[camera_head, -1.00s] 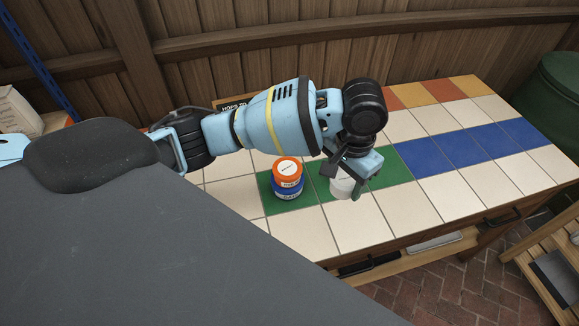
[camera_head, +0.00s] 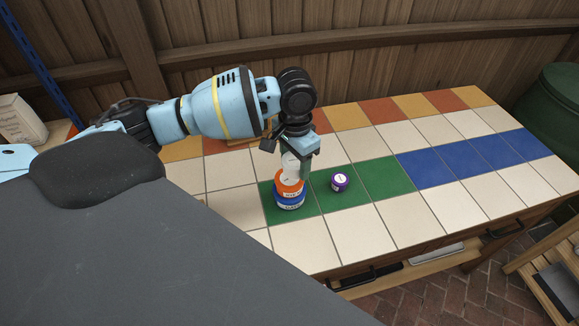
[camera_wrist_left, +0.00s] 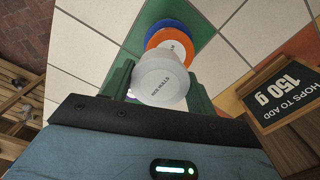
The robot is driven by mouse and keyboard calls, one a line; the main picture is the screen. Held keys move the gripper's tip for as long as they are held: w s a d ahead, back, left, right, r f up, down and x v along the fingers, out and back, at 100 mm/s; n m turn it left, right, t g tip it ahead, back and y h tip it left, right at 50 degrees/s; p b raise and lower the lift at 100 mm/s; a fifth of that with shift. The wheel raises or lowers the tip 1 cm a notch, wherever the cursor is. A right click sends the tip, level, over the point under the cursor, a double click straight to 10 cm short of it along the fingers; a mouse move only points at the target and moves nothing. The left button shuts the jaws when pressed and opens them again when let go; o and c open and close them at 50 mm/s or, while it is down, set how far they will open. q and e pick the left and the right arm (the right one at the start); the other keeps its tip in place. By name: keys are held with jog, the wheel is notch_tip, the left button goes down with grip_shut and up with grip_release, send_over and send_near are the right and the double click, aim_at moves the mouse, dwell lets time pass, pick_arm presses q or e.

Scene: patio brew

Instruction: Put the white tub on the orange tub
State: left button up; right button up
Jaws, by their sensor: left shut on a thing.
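My left gripper (camera_head: 297,158) is shut on the white tub (camera_head: 291,166) and is over the orange tub (camera_head: 289,184). In the left wrist view the white tub (camera_wrist_left: 160,80) sits between the fingers, its label facing the camera, with the orange tub (camera_wrist_left: 172,40) behind it. The orange tub stands on the blue tub (camera_head: 290,202), on the green tiles. In the head view the white tub's lower edge is close above or touching the orange lid; I cannot tell which. My right gripper is not in view.
A small purple tub (camera_head: 340,182) stands on the green tiles to the right of the stack. The tiles to the right are clear.

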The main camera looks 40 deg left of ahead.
aim_at(290, 168)
pick_arm(q)
jog(key=shift+a, duration=0.65)
jog(key=f, duration=0.3)
jog(key=shift+a+f, duration=0.2)
jog(key=shift+f, duration=0.05)
jog(key=shift+f, duration=0.2)
jog(key=o, duration=1)
